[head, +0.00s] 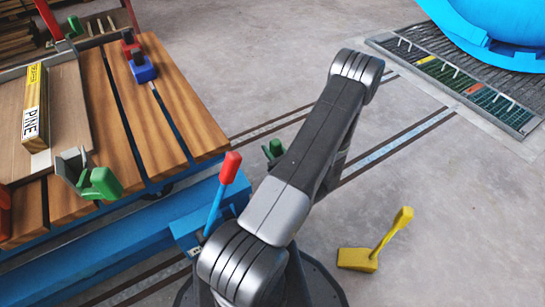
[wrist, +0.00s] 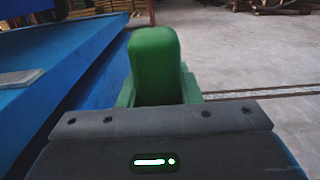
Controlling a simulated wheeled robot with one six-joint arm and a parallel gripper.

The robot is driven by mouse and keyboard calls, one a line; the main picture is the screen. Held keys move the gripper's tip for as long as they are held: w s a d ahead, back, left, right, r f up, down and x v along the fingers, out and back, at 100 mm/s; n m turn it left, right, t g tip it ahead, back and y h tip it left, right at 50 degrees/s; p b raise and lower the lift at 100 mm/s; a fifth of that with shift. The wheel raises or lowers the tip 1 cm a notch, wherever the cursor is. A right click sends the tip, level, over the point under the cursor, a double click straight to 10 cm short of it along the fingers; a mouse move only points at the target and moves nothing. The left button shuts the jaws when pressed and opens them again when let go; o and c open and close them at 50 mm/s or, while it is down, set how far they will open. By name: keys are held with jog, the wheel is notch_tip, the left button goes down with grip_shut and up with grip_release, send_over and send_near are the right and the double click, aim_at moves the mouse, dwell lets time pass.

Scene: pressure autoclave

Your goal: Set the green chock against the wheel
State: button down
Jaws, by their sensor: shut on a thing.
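The green chock (wrist: 157,62) stands up in front of my gripper (wrist: 160,100) in the wrist view, held by its upright green part. Its lower part is mostly hidden behind the gripper body. In the head view a small part of the green chock (head: 275,147) shows just left of my arm, low over the floor beside the rails. My gripper is otherwise hidden behind the arm there. A dark rounded piece, possibly the wheel (head: 166,189), shows under the blue cart's (head: 130,235) edge, left of the chock. I cannot tell whether the chock touches the floor.
A yellow chock (head: 358,259) with a handle lies on the floor at right. A red-tipped blue lever (head: 221,190) stands by the cart. A wooden deck (head: 185,110) bears a PINE block (head: 35,105) and green-handled stops. Rails cross the floor; a grate (head: 470,85) is at upper right.

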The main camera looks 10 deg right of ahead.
jog(key=shift+f+b, duration=0.5)
jog(key=shift+f, duration=1.25)
jog(key=c, duration=1)
grip_release()
jog(key=shift+c, duration=0.2)
jog(key=shift+r, duration=0.2)
jog(key=p+v, duration=0.2)
jog(key=v, duration=1)
